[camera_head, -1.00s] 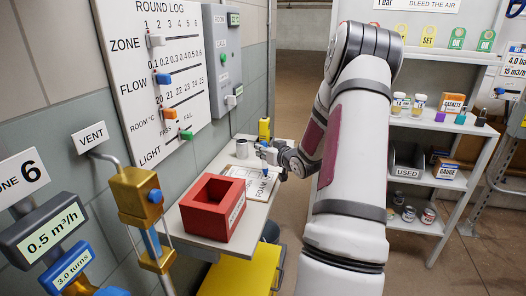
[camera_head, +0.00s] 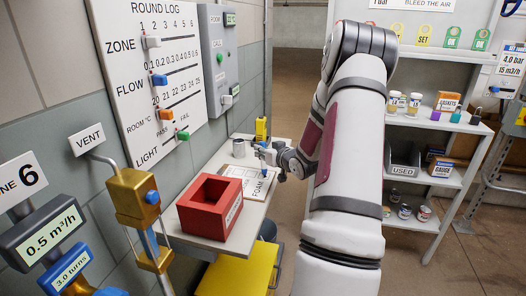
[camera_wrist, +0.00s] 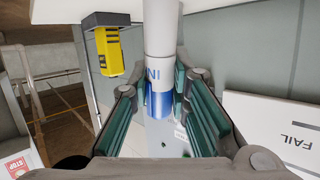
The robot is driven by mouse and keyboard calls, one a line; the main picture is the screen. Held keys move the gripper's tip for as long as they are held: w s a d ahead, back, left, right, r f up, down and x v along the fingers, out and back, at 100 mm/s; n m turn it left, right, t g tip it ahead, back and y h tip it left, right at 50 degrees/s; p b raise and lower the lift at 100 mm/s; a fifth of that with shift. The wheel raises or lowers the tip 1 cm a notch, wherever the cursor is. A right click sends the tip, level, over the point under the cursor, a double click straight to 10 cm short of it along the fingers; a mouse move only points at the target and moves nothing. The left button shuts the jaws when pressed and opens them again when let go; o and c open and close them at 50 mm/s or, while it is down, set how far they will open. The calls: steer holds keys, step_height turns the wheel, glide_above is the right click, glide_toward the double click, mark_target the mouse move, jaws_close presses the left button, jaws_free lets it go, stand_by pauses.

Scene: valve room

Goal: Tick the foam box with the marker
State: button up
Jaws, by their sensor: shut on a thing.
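My gripper (camera_head: 268,158) is low over the shelf by the wall, above the white sheet marked FOAM (camera_head: 249,182). In the wrist view its teal-padded fingers (camera_wrist: 163,108) are shut on the marker (camera_wrist: 161,45), a white and grey cylinder with a blue part between the pads. In the head view the marker is mostly hidden by the fingers; small blue spots show there. The foam box on the sheet is too small to make out, and I cannot tell whether the marker tip touches the paper.
A red open box (camera_head: 205,208) stands in front of the sheet. The ROUND LOG board (camera_head: 155,75) and vent valve (camera_head: 133,195) are on the left. A stocked rack (camera_head: 440,125) stands right.

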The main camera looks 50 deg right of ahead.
steer(key=shift+r+p, duration=3.1)
steer(key=shift+r, duration=0.95)
